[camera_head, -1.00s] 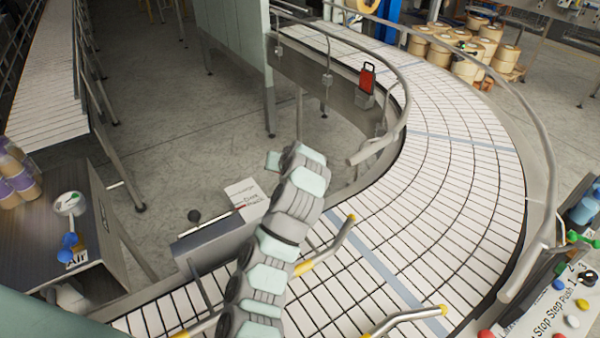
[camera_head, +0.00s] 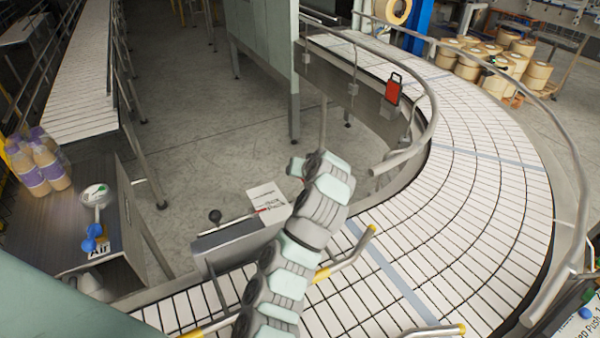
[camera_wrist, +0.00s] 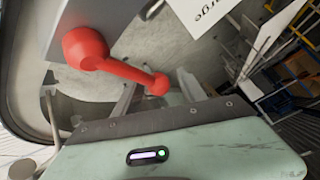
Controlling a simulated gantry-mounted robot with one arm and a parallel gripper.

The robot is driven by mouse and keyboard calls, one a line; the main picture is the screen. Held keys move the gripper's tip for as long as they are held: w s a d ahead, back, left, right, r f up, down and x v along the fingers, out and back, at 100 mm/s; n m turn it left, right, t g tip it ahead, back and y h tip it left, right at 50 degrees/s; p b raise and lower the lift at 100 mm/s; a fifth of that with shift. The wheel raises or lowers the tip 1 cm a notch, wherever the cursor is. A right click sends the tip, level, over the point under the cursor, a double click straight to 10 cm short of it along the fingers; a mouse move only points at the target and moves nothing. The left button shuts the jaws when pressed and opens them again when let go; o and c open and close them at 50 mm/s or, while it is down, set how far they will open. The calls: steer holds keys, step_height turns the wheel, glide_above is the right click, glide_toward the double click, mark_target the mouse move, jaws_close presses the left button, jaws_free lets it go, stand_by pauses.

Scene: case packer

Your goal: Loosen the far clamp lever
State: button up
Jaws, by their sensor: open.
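A red lever with a rounded hub and a ball end (camera_wrist: 122,70) shows large in the wrist view, upper left, angled down to the right. It sits on a grey metal face, just beyond the pale green casing of my gripper (camera_wrist: 165,150). The lever stands clear of the casing, and nothing grips it.
A white sign (camera_head: 268,198) stands by the rail. The curved conveyor (camera_head: 470,200) is empty. Yellow-tipped bars (camera_head: 345,255) jut over its belt. Filled bottles (camera_head: 45,168) and an air valve (camera_head: 95,232) are at the left.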

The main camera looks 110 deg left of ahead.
steer(key=shift+w+d+r, duration=0.25)
steer(key=shift+w+r, duration=0.05)
steer(key=shift+r, duration=0.1)
steer(key=p+v, duration=0.1)
steer(key=v, duration=0.8)
steer(key=shift+s+r+p, duration=0.1)
steer(key=shift+p, duration=0.25)
steer(key=shift+w+d, duration=0.25)
steer(key=shift+d, duration=0.05)
